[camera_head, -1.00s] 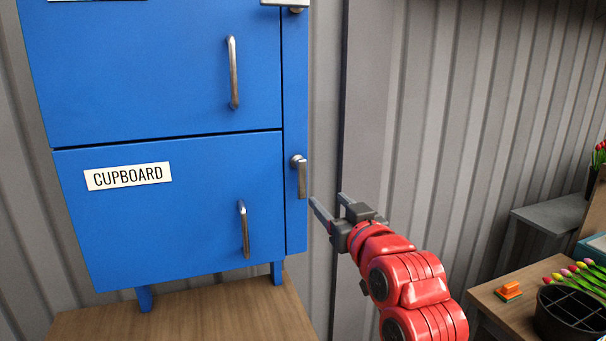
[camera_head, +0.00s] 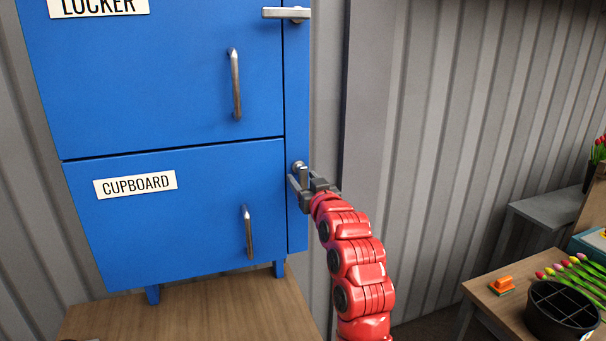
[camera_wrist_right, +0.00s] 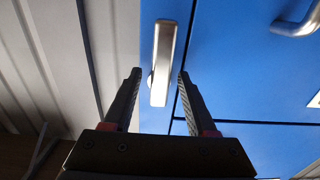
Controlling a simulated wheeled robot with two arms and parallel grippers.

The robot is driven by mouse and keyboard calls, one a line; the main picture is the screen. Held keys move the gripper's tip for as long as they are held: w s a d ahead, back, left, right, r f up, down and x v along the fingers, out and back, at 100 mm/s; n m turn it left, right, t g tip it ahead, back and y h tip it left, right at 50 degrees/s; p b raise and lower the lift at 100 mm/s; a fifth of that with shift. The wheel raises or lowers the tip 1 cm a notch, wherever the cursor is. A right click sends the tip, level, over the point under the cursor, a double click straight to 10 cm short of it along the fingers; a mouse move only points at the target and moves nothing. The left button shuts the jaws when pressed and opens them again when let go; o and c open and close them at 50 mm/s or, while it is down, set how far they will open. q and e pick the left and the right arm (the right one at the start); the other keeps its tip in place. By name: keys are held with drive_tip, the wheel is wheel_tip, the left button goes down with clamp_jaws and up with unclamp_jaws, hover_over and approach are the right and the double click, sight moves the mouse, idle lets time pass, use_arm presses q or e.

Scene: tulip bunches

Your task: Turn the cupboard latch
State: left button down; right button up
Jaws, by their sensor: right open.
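The blue cupboard (camera_head: 200,225), labelled CUPBOARD, has a silver latch (camera_head: 298,169) on the strip right of its door. The latch lever hangs vertically in the head view, its lower part hidden by my gripper. My right gripper (camera_head: 298,187) is open at the latch. In the right wrist view the latch (camera_wrist_right: 162,65) lies between the two fingers of the gripper (camera_wrist_right: 155,90), with a gap visible on each side. I cannot tell whether a finger touches it. My left gripper is not in view.
Above is the locker door (camera_head: 170,80) with a horizontal latch (camera_head: 286,14). The cupboard's door handle (camera_head: 247,232) is left of the latch. A wooden table (camera_head: 190,315) is below. At right stand a black pot (camera_head: 560,310), tulips (camera_head: 575,272) and an orange object (camera_head: 501,285).

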drive_tip(key=shift+w+a, duration=0.1)
drive_tip(key=shift+w, duration=0.2)
drive_tip(key=shift+c, duration=0.3)
clamp_jaws()
idle(1.0)
